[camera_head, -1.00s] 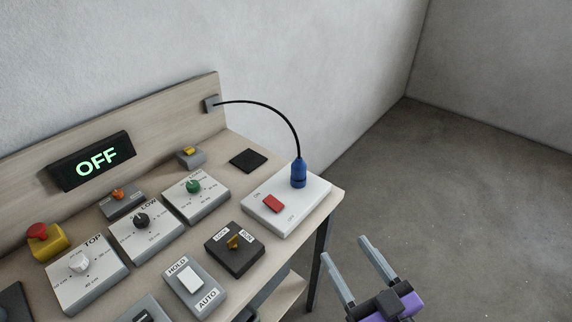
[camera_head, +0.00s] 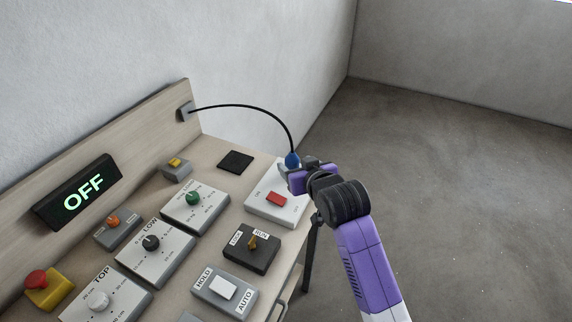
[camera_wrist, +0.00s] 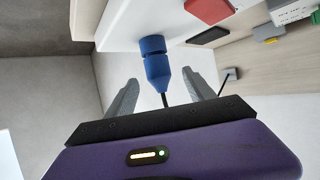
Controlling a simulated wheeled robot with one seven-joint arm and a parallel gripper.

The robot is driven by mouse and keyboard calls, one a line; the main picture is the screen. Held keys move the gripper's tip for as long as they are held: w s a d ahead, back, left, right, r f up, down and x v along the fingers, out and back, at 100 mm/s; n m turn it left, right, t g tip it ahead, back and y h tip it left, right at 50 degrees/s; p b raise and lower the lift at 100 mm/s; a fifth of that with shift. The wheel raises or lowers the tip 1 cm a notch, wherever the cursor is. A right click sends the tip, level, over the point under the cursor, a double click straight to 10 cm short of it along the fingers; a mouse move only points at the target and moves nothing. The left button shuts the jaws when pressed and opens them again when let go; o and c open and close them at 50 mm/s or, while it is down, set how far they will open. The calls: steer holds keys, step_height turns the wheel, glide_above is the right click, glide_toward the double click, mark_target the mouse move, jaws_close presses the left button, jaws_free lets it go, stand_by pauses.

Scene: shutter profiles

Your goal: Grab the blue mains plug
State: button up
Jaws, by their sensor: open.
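The blue mains plug (camera_head: 291,159) stands upright in the white switch box (camera_head: 262,207) at the table's right end, its black cable arching to the backboard. In the wrist view the plug (camera_wrist: 155,62) shows whole, with its cable running down from its narrow end. My gripper (camera_wrist: 160,88) is open, one finger on each side of the plug and cable, with gaps on both sides. In the head view my purple wrist (camera_head: 316,180) is right beside the plug and hides its lower part; the fingers are mostly hidden there.
A red rocker switch (camera_head: 276,199) sits on the same white box. A black pad (camera_head: 235,161) and a green-knob box (camera_head: 194,202) lie to its left. The cable (camera_head: 245,107) arches above the table. Open floor lies to the right.

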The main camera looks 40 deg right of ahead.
mark_target(289, 159)
steer(key=shift+p+x, duration=0.55)
steer(key=shift+x, duration=3.3)
steer(key=shift+s+d+f, duration=0.1)
steer(key=shift+f, duration=0.05)
jaws_close()
